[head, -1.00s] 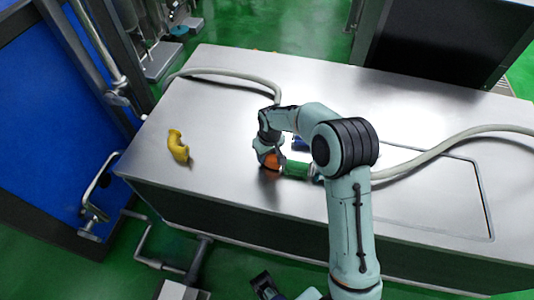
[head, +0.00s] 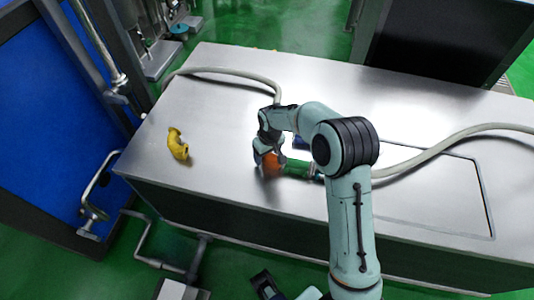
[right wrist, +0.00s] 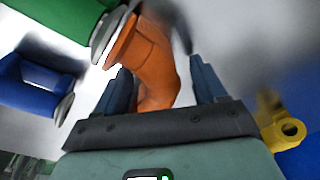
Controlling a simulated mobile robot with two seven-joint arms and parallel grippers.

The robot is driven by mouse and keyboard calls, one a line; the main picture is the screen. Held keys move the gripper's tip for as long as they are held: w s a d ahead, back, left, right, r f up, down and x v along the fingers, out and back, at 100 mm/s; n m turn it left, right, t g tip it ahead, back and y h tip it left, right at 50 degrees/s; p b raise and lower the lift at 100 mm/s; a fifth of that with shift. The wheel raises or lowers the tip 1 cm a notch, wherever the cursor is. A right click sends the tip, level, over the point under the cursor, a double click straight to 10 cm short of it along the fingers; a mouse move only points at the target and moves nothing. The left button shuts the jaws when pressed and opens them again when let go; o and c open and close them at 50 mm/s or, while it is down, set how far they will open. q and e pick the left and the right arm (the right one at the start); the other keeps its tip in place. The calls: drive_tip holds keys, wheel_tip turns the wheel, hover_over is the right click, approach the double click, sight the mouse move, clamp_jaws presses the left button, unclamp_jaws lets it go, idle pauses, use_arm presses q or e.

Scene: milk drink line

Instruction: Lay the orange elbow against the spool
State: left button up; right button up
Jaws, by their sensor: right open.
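The orange elbow (head: 271,160) lies on the steel table beside the left end of the green spool (head: 297,168). In the right wrist view the elbow (right wrist: 150,58) sits between the fingers of my right gripper (right wrist: 160,78), which is open, with a gap on the right side. The elbow's flanged end is close to the grey flange of the green spool (right wrist: 50,15); I cannot tell whether they touch. My right gripper (head: 269,158) also shows in the head view, low over the elbow. A dark part at the bottom of the head view may be my left gripper (head: 266,285); its fingers are unclear.
A blue piece (right wrist: 35,83) lies close to the green spool, partly behind my arm in the head view. A yellow elbow (head: 177,145) lies to the left on the table (head: 225,130). A grey hose (head: 235,78) runs along the back. The left table area is mostly free.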

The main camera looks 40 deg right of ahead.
wheel_tip(320, 180, up, 13)
drive_tip(key=s+p, duration=0.1)
drive_tip(key=shift+s+p, duration=0.25)
drive_tip(key=shift+p, duration=0.05)
drive_tip(key=shift+a+f, duration=0.1)
